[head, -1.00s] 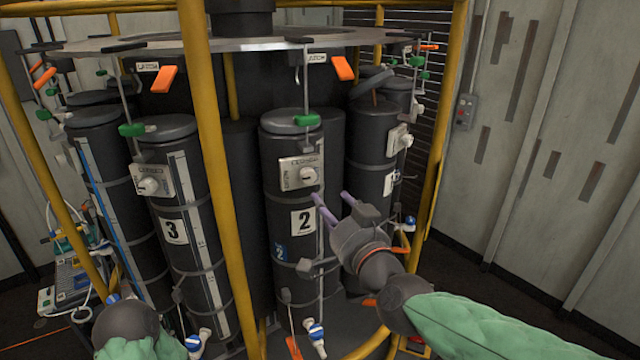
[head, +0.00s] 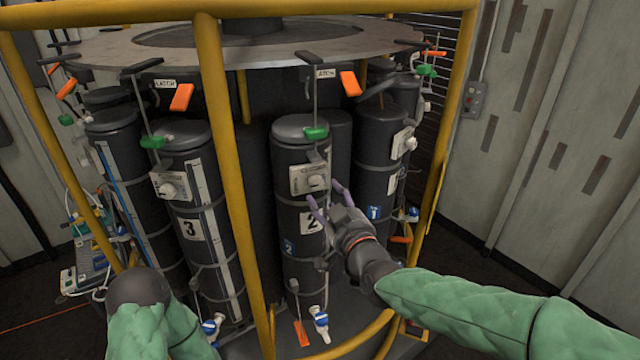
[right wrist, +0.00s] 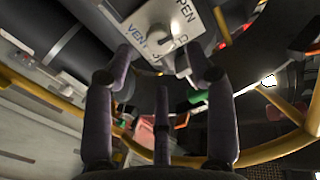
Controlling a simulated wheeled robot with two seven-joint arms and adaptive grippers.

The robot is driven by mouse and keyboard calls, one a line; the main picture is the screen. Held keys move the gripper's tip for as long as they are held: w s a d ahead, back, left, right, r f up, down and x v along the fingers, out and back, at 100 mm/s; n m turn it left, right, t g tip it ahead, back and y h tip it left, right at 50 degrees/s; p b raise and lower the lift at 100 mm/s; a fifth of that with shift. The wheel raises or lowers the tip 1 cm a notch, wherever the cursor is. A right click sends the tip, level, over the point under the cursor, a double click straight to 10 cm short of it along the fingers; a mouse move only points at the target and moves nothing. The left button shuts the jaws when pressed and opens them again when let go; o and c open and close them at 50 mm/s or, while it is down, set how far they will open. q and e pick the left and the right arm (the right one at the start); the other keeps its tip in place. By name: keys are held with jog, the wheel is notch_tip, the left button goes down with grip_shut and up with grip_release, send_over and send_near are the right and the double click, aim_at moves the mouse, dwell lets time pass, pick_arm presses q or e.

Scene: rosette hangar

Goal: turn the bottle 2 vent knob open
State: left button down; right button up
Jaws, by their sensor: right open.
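Bottle 2 (head: 291,225) is a dark upright cylinder in the middle of the head view, with a white "2" label. Its vent plate (head: 299,180) carries a pale round knob (head: 317,182). My right gripper (head: 325,194) is open just below and right of the knob, its purple fingers pointing up at it. In the right wrist view the knob (right wrist: 165,38) lies ahead, between and beyond the open fingertips, and no finger visibly touches it. The plate (right wrist: 204,22) shows "VENT" and "OPEN" lettering there. My left arm shows at the lower left, but its gripper is out of sight.
Yellow cage posts (head: 222,160) stand in front, left of bottle 2. Bottle 3 (head: 187,252) is to the left and bottle 1 (head: 372,180) to the right.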

aim_at(318, 184)
jog(key=shift+p+x, duration=0.7)
jog(key=shift+x, duration=1.9)
jog(key=shift+c, duration=0.3)
